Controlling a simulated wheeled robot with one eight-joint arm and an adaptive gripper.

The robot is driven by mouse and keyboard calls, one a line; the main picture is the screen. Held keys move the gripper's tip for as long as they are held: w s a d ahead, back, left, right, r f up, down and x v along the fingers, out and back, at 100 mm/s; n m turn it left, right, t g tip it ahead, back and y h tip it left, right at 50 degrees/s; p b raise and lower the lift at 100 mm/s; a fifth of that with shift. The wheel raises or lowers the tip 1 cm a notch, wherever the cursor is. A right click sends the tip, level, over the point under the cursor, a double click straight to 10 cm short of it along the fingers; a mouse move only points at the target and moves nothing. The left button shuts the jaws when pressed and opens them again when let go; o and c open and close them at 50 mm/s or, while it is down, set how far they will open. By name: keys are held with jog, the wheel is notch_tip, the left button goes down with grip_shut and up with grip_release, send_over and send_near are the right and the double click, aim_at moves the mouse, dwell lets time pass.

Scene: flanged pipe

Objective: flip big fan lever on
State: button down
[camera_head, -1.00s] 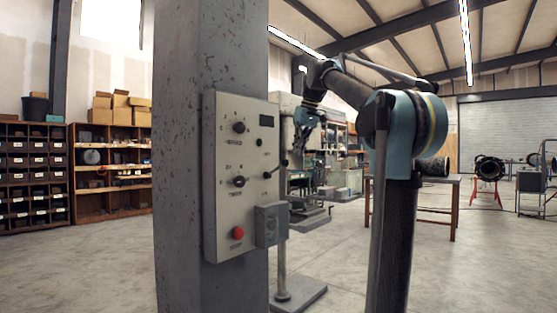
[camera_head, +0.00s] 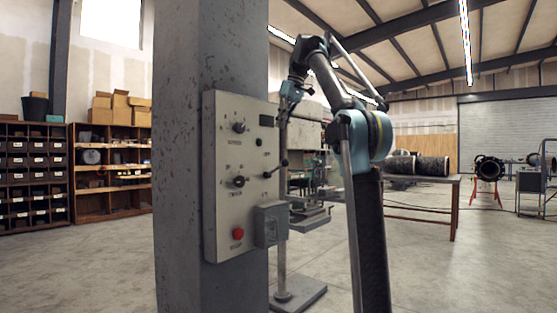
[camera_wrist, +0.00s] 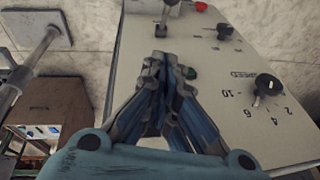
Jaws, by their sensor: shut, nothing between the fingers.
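A grey control panel (camera_head: 223,112) is fixed to the painted column. A small lever (camera_head: 275,169) with a dark ball end sticks out from its right side; part of it also shows at the top of the wrist view (camera_wrist: 163,22). The fingers partly cover a green button or lamp (camera_wrist: 190,73).
The panel also has a speed knob (camera_wrist: 268,84), a second knob (camera_head: 239,182), a red button (camera_head: 238,233) and a grey box (camera_head: 271,225) low on its right. A machine on a stand (camera_head: 300,285) is behind.

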send_over(277, 168)
jog(key=w, duration=0.4)
jog(key=x, duration=0.3)
jog(key=d+x, duration=0.1)
jog(key=x, duration=0.2)
jog(key=s+x, duration=0.1)
jog(key=x, duration=0.1)
jog(key=shift+d+f, duration=0.25)
jog(key=shift+f, duration=0.45)
jog(key=shift+s+d+f, duration=0.15)
jog(key=shift+s+f, duration=0.15)
jog(key=shift+f, duration=0.35)
jog(key=shift+s+d+f, duration=0.2)
jog(key=shift+s+f, duration=0.05)
jog(key=shift+f, duration=0.4)
jog(key=shift+s+d+f, duration=0.15)
jog(key=shift+s+f, duration=0.15)
jog(key=shift+f, duration=0.35)
